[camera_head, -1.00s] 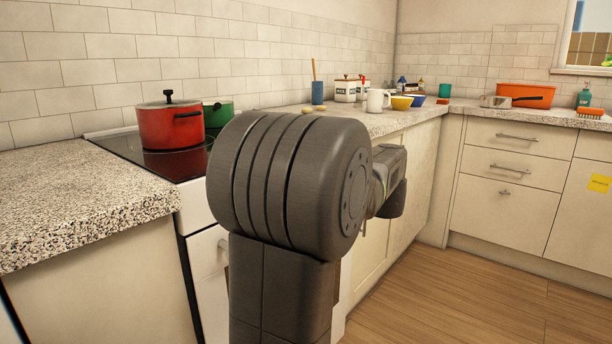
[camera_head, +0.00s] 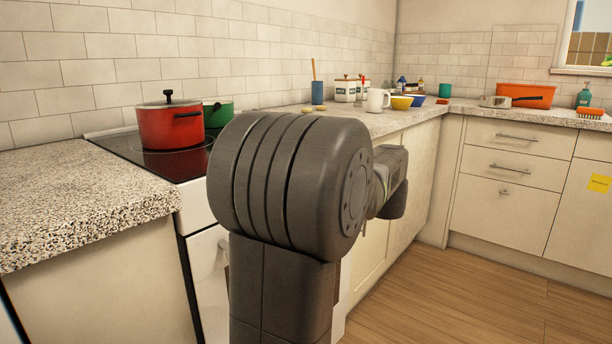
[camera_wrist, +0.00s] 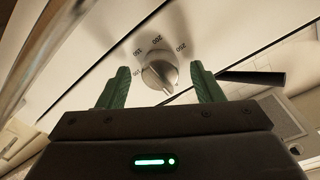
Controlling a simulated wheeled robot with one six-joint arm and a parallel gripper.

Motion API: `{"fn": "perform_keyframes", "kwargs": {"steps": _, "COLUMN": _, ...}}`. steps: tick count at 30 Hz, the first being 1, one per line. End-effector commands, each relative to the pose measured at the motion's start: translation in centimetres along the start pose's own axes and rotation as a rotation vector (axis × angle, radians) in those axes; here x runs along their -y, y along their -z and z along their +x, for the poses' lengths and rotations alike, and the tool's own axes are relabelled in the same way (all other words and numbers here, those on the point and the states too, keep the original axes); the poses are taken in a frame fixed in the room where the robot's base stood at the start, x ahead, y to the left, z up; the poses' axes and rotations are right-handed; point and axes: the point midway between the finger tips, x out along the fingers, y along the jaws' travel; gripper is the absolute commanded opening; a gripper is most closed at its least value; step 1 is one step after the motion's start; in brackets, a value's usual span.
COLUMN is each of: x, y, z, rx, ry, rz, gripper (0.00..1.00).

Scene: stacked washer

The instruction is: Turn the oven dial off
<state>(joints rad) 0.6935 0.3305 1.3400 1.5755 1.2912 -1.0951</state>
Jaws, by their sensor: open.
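The oven dial (camera_wrist: 160,74) is a round silver knob on the white oven panel (camera_wrist: 105,62), with temperature numbers printed around it. It shows in the wrist view between the two green fingers of my gripper (camera_wrist: 162,86). The fingers are open, one on each side of the dial, with a visible gap on both sides. I cannot tell how far the fingertips reach along the dial's depth. In the head view the oven (camera_head: 205,268) stands under the black hob, and my arm hides the dial and my gripper.
A red pot (camera_head: 170,126) and a green pot (camera_head: 217,114) stand on the hob. A dark bar-like piece (camera_wrist: 250,77) lies right of the dial in the wrist view. Speckled counters (camera_head: 80,205) flank the oven. Wooden floor (camera_head: 470,300) is clear at the right.

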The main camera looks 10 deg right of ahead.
Motion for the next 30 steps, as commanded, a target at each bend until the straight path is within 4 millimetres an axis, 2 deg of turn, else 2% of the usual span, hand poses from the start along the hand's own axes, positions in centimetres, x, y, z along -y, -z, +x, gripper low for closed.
{"fn": "perform_keyframes", "kwargs": {"steps": 5, "x": 0.1, "y": 0.3, "z": -2.3, "rx": -0.002, "ry": -0.004, "rz": 0.000, "gripper": 0.60}}
{"fn": "perform_keyframes", "kwargs": {"steps": 12, "x": 0.0, "y": 0.3, "z": -7.4, "rx": -0.003, "ry": -0.006, "rz": 0.002, "gripper": 0.60}}
{"fn": "perform_keyframes", "kwargs": {"steps": 18, "x": 0.1, "y": 0.2, "z": -11.1, "rx": -0.003, "ry": -0.004, "rz": 0.001, "gripper": 0.60}}
{"fn": "perform_keyframes", "kwargs": {"steps": 24, "x": 0.0, "y": 0.0, "z": -13.1, "rx": 0.000, "ry": -0.002, "rz": 0.001, "gripper": 0.60}}
{"fn": "perform_keyframes", "kwargs": {"steps": 30, "x": 0.0, "y": -0.1, "z": -13.6, "rx": 0.000, "ry": -0.001, "rz": 0.001, "gripper": 0.60}}
